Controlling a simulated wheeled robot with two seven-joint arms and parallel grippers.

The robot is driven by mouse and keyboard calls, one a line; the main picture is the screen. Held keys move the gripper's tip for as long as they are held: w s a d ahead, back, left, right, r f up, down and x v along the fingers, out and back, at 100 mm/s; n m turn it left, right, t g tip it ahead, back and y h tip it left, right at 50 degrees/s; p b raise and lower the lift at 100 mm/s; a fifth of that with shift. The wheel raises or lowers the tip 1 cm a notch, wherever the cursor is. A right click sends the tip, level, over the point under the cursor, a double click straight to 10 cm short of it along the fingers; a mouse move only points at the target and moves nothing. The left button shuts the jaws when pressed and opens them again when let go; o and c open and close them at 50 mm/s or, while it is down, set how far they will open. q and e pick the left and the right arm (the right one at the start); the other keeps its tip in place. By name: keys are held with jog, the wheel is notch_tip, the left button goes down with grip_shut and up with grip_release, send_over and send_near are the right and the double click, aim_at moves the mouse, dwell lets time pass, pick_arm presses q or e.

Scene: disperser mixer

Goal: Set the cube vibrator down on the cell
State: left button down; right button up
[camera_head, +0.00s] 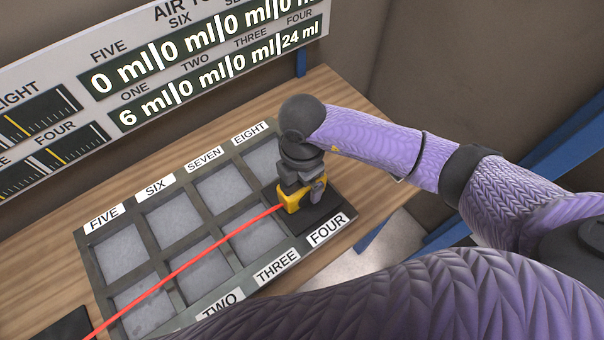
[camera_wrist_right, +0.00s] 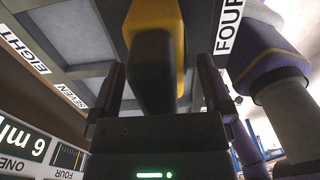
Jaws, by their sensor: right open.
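The cube vibrator (camera_head: 292,199), a yellow and black tool with a red cable, stands on a dark square plate at the cell labelled FOUR, at the right end of the front row. My right gripper (camera_head: 304,186) is over it, pointing down. In the right wrist view, the vibrator's black part (camera_wrist_right: 153,75) and yellow body lie between the two fingers (camera_wrist_right: 160,82). A gap shows on each side, so the gripper is open around it. Whether the vibrator's underside rests fully flat is hard to see. My left gripper is out of view.
The grey cell frame (camera_head: 189,243) has two rows of labelled cells on a wooden table (camera_head: 150,160). The red cable (camera_head: 190,267) runs across the front row to the lower left. A display board (camera_head: 190,70) with ml readings stands behind. A dark object (camera_head: 62,326) lies at lower left.

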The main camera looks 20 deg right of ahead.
notch_tip(320, 180, up, 10)
jog(key=shift+f+p, duration=0.2)
jog(key=shift+p, duration=0.55)
jog(key=shift+r, duration=0.25)
jog(key=shift+a, duration=0.1)
